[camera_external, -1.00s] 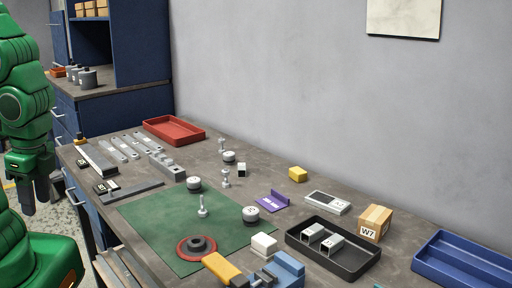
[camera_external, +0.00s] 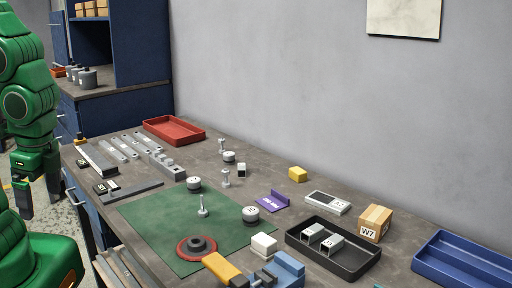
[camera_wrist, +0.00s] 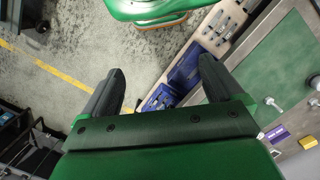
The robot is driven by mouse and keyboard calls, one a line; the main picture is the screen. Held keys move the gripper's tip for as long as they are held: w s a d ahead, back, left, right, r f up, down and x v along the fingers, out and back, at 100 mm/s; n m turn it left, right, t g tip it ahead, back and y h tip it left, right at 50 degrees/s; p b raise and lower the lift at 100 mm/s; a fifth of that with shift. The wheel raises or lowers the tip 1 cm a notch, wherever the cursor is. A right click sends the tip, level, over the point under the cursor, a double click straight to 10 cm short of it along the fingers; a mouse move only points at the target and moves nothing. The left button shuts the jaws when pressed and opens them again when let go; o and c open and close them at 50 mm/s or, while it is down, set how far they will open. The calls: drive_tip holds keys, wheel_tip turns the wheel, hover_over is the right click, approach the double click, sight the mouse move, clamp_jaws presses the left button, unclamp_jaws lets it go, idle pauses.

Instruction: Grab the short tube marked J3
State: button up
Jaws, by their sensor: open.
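Two short square grey tubes, one at the left (camera_external: 312,232) and one at the right (camera_external: 331,244), lie in a black tray (camera_external: 353,273) on the workbench in the external view. Both carry small white labels. I cannot read either one clearly enough to tell which is J3. My gripper (camera_external: 25,205) hangs at the far left, off the bench and far from the tray. In the wrist view my gripper (camera_wrist: 160,78) is open and empty, its dark fingers apart above the floor. The tubes are not seen in the wrist view.
A cardboard box marked W7 (camera_external: 375,223) and a blue tray (camera_external: 462,262) stand right of the black tray. A white block (camera_external: 264,244) and a blue vise (camera_external: 285,270) are to its left. A green mat (camera_external: 150,215) covers the bench front. A red tray (camera_external: 174,130) sits at the back.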

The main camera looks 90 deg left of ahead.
drive_tip(key=w+a+r+y, duration=0.1)
drive_tip(key=w+a+r, duration=0.1)
drive_tip(key=w+a, duration=0.6)
drive_tip(key=w+d+f+m+t+h, duration=0.1)
drive_tip(key=w+d+m+h, duration=0.3)
drive_tip(key=w, duration=0.9)
drive_tip(key=w+d+f+m+t+h, duration=0.1)
drive_tip(key=w+d+m+h, duration=0.35)
drive_tip(key=w, duration=0.85)
drive_tip(key=w+a+f+t+h, duration=0.1)
drive_tip(key=w+a+f+t, duration=0.15)
drive_tip(key=w, duration=0.35)
drive_tip(key=w+a+f+t+h, duration=0.1)
drive_tip(key=w+a+h, duration=0.15)
drive_tip(key=w, duration=0.35)
drive_tip(key=t+y, duration=0.2)
drive_tip(key=t, duration=0.3)
approach(330, 239)
drive_tip(key=shift+w+d+f+m, duration=0.25)
drive_tip(key=shift+w+d+f, duration=0.1)
drive_tip(key=shift+d+f, duration=0.1)
drive_tip(key=shift+w+f, duration=0.1)
drive_tip(key=shift+f, duration=0.1)
drive_tip(key=shift+w+d+f, duration=0.1)
drive_tip(key=shift+w+d, duration=0.05)
drive_tip(key=shift+w, duration=0.05)
drive_tip(key=shift+x, duration=3.5)
